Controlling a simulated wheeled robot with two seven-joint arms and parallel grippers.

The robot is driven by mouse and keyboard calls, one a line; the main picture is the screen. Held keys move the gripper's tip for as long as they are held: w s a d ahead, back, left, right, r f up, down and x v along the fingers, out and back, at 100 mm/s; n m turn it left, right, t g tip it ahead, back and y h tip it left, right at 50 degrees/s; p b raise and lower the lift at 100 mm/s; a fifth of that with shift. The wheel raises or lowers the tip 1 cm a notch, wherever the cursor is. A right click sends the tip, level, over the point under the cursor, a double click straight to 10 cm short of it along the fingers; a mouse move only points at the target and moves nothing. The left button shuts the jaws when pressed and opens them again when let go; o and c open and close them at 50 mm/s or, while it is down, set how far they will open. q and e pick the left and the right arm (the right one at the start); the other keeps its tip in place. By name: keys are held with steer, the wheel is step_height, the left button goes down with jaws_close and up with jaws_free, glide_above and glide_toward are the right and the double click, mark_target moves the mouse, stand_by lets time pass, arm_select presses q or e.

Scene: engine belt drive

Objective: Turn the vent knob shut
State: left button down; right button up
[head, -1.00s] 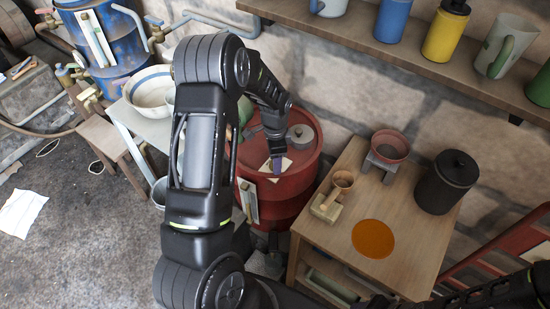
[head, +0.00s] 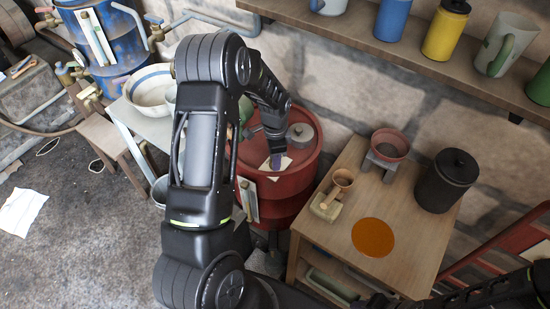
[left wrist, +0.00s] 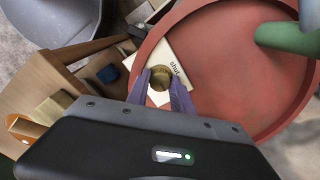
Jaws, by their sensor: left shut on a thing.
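The vent knob (left wrist: 160,77) is a small round brass-coloured knob on top of the red drum (left wrist: 225,60), seen in the left wrist view. A pale card (left wrist: 177,52) lies around it on the drum top, with the word "shut" printed beside the knob. My left gripper (left wrist: 161,82) has its purple fingers closed on the knob from both sides. In the head view the left gripper (head: 275,163) reaches down to the red drum (head: 293,185), and its hand hides the knob there. My right gripper does not clearly show; only a dark part of my arm is at the lower right.
A grey round lidded thing (head: 300,135) stands on the drum behind the gripper. A shelf (head: 400,55) with mugs hangs above.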

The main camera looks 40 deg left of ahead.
stand_by(0.4)
arm_select(q)
steer(key=n+b, duration=0.3)
steer(key=n, duration=0.1)
steer(key=shift+f, duration=0.1)
steer(key=n+b, duration=0.1)
steer(key=n, duration=0.3)
steer(key=shift+b, duration=0.4)
steer(key=n+b, duration=0.1)
steer(key=n, duration=0.9)
steer(key=c, duration=1.1)
jaws_free()
